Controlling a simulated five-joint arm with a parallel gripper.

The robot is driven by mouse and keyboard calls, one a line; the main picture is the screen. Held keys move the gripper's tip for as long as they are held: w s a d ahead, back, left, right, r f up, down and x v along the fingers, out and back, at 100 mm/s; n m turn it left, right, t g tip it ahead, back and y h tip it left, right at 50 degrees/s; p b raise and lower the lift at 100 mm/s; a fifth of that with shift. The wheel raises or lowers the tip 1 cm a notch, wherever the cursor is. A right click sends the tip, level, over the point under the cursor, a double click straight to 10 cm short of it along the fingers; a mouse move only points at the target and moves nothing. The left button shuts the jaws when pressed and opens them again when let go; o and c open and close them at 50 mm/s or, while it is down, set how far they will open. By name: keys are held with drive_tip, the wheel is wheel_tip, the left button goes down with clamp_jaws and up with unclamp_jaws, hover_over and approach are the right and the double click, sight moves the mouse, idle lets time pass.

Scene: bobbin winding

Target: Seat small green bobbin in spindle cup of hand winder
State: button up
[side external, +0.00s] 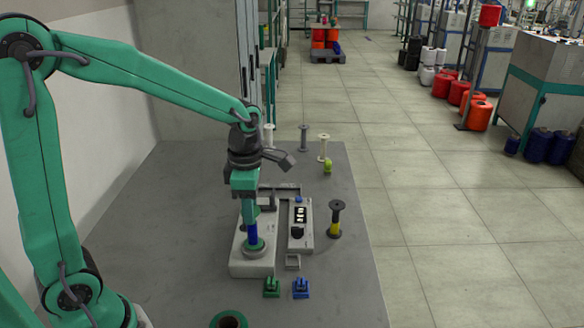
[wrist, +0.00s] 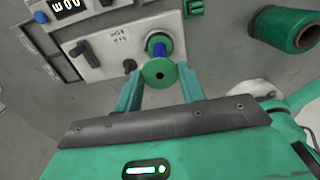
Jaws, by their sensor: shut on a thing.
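The small green bobbin (side external: 252,232) has green flanges and a blue middle. It stands about upright over the front part of the pale hand winder (side external: 245,263). Its near flange (wrist: 159,73) and blue middle also show in the wrist view. My gripper (side external: 250,213) is above the winder, its two fingers (wrist: 160,76) on either side of the bobbin's upper end and shut on it. The bobbin's lower flange is at the round spindle cup (side external: 255,254). The cup is mostly hidden, so I cannot tell how deep the bobbin sits.
A counter box (side external: 300,235) stands right of the winder, with a yellow-and-black bobbin (side external: 336,220) beyond it. Green (side external: 271,288) and blue (side external: 301,288) clips lie in front. A large green spool (side external: 229,321) is at the front edge. Several bobbins stand at the back.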

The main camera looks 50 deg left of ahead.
drive_tip(key=shift+f, duration=0.55)
idle(0.4)
drive_tip(key=o, duration=0.9)
drive_tip(key=shift+c, duration=0.2)
drive_tip(key=shift+r, duration=0.1)
drive_tip(key=shift+r, duration=3.45)
drive_tip(key=s+r+m+t, duration=0.1)
drive_tip(key=s+m, duration=0.5)
drive_tip(key=m, duration=0.7)
drive_tip(key=s+r+m+t, duration=0.2)
drive_tip(key=s+m+t, duration=0.2)
drive_tip(key=m, duration=1)
drive_tip(key=s, duration=0.3)
drive_tip(key=shift+a+r+t, duration=0.3)
drive_tip(key=shift+a, duration=0.05)
